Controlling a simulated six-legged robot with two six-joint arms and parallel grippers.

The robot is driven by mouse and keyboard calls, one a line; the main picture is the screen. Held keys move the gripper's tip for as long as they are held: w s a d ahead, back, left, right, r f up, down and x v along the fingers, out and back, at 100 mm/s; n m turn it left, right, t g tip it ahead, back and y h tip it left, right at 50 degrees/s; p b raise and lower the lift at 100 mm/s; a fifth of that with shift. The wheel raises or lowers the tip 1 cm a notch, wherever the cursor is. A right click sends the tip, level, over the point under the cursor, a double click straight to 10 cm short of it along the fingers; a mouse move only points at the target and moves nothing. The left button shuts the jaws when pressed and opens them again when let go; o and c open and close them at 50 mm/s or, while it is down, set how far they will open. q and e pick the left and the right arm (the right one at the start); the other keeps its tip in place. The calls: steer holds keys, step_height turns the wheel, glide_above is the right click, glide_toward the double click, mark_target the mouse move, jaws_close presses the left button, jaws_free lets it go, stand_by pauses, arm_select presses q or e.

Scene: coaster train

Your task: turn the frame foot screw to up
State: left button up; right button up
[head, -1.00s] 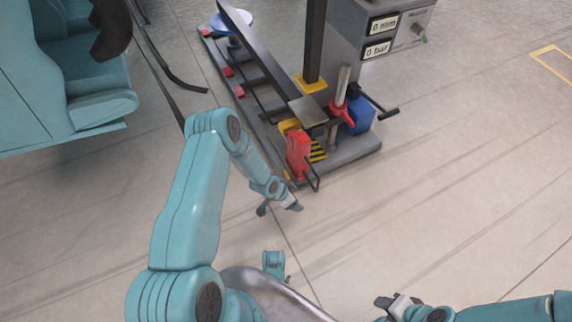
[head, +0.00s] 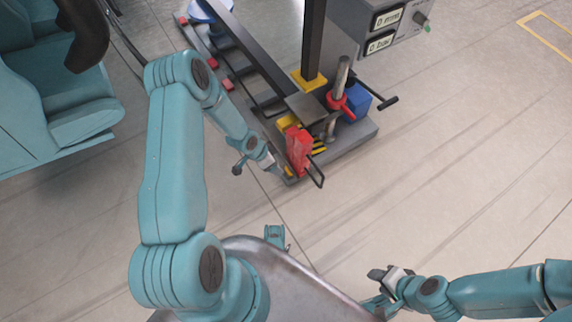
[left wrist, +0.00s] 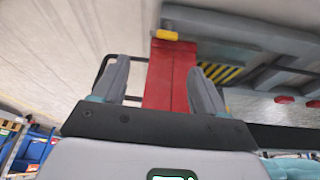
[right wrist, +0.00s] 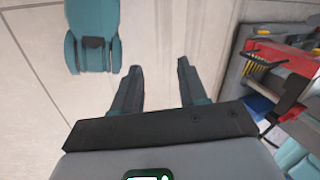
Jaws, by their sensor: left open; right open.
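A steel post with a red handled collar (head: 341,103) stands near the front end of the grey frame base (head: 352,142); it looks like the foot screw, but I cannot be sure. A red block (head: 298,150) with a black wire handle stands in front of it. My left gripper (head: 272,165) is just left of the red block. In the left wrist view, its open fingers (left wrist: 158,68) lie either side of the red block (left wrist: 170,80) in the picture; contact cannot be told. My right gripper (head: 374,288) is open and empty over the floor, well away from the base.
A blue block (head: 357,102) with a black crank sits right of the post. A grey console (head: 385,22) with two displays stands behind. A dark upright (head: 313,40) and a long sloping beam (head: 250,50) rise over the base. Teal seats (head: 65,110) are left. The right floor is clear.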

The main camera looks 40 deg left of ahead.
arm_select(q)
steer(key=b+x, duration=0.2)
steer(key=x, duration=0.3)
steer(key=b+x, duration=0.3)
steer(key=x, duration=0.2)
steer(key=w+a+b+x, duration=0.1)
steer(key=b+x, duration=0.2)
steer(key=x, duration=0.2)
steer(key=shift+s+a+r, duration=0.1)
arm_select(e)
steer(key=w+d+f+t, duration=0.1)
steer(key=w+f, duration=0.3)
steer(key=f, duration=0.3)
steer(key=shift+w+d+f+t, duration=0.15)
steer(key=shift+w+t, duration=0.25)
